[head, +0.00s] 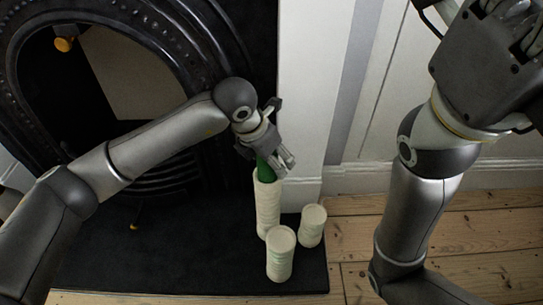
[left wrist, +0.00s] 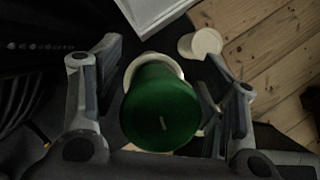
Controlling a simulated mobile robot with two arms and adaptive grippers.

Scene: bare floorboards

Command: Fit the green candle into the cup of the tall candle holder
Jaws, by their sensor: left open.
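The green candle (head: 264,171) stands upright at the top of the tall cream candle holder (head: 267,207). In the left wrist view the candle (left wrist: 160,108) is seen from its top end, with the holder's pale rim (left wrist: 152,60) showing behind it. The candle hides its lower end, so how deep it sits in the cup cannot be seen. My left gripper (head: 268,150) is open, with its fingers on either side of the candle and gaps visible in the left wrist view. Part of my right gripper (head: 490,60) shows at the upper right, empty space below it; its fingertips are not clear.
Two shorter cream holders, a front one (head: 280,255) and a right one (head: 312,226), stand close to the tall one on the dark hearth (head: 170,250). A black fireplace (head: 190,45) is behind at the left. Bare floorboards (head: 480,225) lie to the right.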

